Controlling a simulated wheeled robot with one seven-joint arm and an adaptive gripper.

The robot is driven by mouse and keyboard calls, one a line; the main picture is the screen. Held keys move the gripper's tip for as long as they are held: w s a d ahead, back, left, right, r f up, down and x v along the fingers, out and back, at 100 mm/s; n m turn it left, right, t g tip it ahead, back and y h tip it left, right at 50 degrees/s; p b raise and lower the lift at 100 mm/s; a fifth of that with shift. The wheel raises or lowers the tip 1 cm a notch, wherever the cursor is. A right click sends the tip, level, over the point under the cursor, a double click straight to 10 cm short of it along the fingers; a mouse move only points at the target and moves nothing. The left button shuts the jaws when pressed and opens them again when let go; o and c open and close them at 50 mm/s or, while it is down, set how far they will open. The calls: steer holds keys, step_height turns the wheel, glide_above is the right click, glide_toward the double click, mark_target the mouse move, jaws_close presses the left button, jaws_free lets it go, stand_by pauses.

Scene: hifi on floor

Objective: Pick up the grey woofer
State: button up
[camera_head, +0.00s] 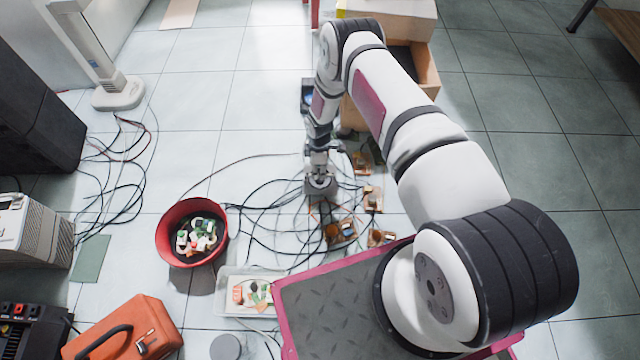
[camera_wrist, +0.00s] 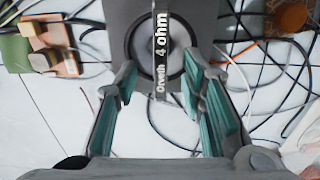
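The grey woofer (camera_wrist: 122,22) fills the top middle of the wrist view. It has a grey body, a dark round cone and a pale strip lettered "Orvath 4 ohm". My gripper (camera_wrist: 160,78) is open, its two teal-padded fingers spread on either side of the strip. The fingertips overlap the lower part of the woofer in the picture; I cannot tell whether they touch it. In the head view my gripper (camera_head: 319,165) points down at the floor among cables. The woofer (camera_head: 322,190) shows there small and grey, partly hidden below it.
Loose black cables (camera_head: 262,205) surround the spot. Small circuit boards (camera_head: 342,232) lie to the right. A red bowl (camera_head: 168,232) and a white tray (camera_head: 226,296) with parts stand nearer. A wooden box (camera_head: 425,68) stands behind my arm. An orange case (camera_head: 135,325) lies front left.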

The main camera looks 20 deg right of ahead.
mark_target(320, 180)
steer(key=shift+d+f+b, duration=0.1)
steer(key=shift+f+b, duration=1.45)
steer(key=shift+f, duration=1)
steer(key=shift+f, duration=0.2)
